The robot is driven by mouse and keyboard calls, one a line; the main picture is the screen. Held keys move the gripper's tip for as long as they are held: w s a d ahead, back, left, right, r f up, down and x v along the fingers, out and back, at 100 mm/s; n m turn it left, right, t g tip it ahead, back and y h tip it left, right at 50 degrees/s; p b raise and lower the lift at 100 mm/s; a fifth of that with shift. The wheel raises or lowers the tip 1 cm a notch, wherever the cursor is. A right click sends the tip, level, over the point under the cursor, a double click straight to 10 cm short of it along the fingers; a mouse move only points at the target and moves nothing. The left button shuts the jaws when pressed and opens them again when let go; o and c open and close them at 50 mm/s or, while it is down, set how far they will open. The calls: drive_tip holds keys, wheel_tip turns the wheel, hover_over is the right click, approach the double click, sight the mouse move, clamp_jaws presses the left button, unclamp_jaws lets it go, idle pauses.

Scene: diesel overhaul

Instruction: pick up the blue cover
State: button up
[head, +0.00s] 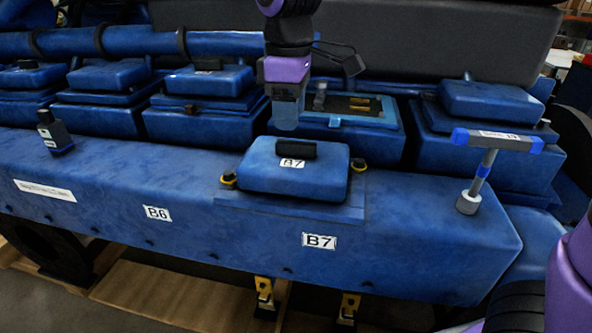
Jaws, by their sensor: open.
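The blue cover (290,179) labelled B7 sits on a flat blue plate on the front ledge of the engine. It has a black handle (296,149) on top and yellow-and-black fittings beside it. My gripper (286,122) points down just behind and above the cover, in front of an uncovered compartment (362,108) in the row behind. The gripper is open and seems to hold nothing. The gap between its fingers is hard to make out from this angle. It looks apart from the handle.
Other blue covers (208,80) line the row behind. A T-handled tool (486,160) with blue ends stands on the ledge to the right. A small black bottle-like item (54,132) stands at the left.

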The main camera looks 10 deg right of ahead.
sight(294, 142)
drive_tip(key=shift+s+d+f, duration=0.1)
drive_tip(key=shift+s+f, duration=0.05)
drive_tip(key=shift+f, duration=0.85)
drive_tip(key=shift+s+d+f, duration=0.1)
drive_tip(key=shift+f, duration=0.9)
drive_tip(key=shift+s+d+f, duration=0.1)
drive_tip(key=shift+s+f, duration=0.05)
drive_tip(key=shift+f, duration=0.85)
clamp_jaws()
